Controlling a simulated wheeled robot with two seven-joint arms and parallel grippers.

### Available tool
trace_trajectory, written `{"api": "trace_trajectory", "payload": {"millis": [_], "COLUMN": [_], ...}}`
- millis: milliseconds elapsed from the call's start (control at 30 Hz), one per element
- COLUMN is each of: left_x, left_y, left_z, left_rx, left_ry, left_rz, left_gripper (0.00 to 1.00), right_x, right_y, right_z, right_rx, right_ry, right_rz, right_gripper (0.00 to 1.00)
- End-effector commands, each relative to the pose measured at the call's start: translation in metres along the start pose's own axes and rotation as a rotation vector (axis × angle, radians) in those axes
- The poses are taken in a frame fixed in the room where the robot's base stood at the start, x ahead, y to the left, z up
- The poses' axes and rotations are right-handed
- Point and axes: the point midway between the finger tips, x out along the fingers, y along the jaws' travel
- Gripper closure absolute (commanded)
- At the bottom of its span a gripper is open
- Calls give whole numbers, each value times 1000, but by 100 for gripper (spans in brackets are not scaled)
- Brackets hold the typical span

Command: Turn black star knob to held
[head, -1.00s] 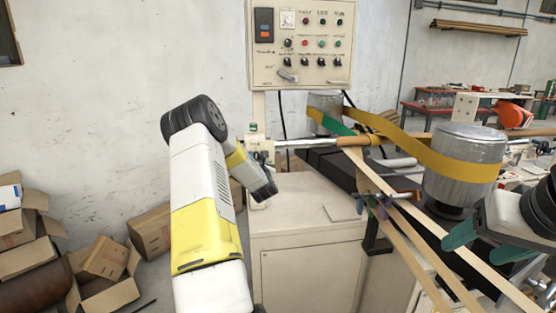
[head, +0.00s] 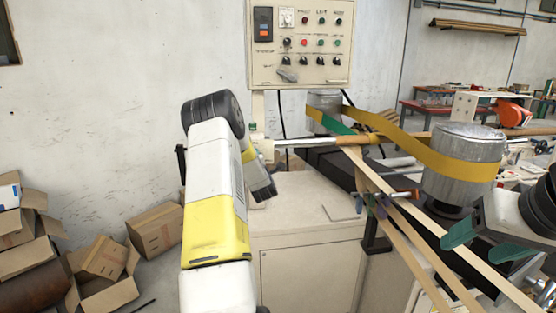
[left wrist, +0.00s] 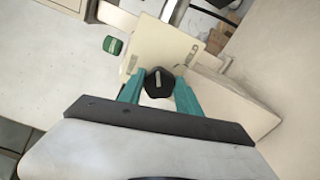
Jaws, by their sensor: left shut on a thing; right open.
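The black star knob (left wrist: 160,80) shows in the left wrist view with a light grey bar on its face, in front of a cream plate. My left gripper (left wrist: 158,89) has a teal finger on each side of the knob and is shut on it. In the head view my own left arm hides the knob and the left fingertips beside the cream machine. My right gripper (head: 479,243) is open at the right of the head view, its green fingers apart and empty, below the large metal drum.
The cream cabinet (head: 305,255) stands below the winding shaft. A control panel (head: 301,45) hangs above. Yellow belt (head: 455,165) wraps the metal drum (head: 470,143); tan strips run down to the right. Cardboard boxes (head: 155,232) lie at the left. A green knob (left wrist: 112,45) sits near the plate.

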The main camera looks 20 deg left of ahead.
Motion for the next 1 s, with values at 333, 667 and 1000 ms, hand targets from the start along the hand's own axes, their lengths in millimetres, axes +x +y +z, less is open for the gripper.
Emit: {"api": "trace_trajectory", "payload": {"millis": [333, 667, 1000], "left_x": [0, -1, -1], "left_y": [-4, -6, -7], "left_z": [0, -1, -2], "left_rx": [330, 640, 895], "left_ry": [-1, -2, -2], "left_rz": [-3, -3, -3], "left_gripper": [100, 100, 100], "right_x": [0, 0, 0], "right_y": [0, 0, 0], "right_z": [0, 0, 0], "right_rx": [0, 0, 0], "right_ry": [0, 0, 0], "right_rz": [0, 0, 0], "right_gripper": [37, 37, 37]}}
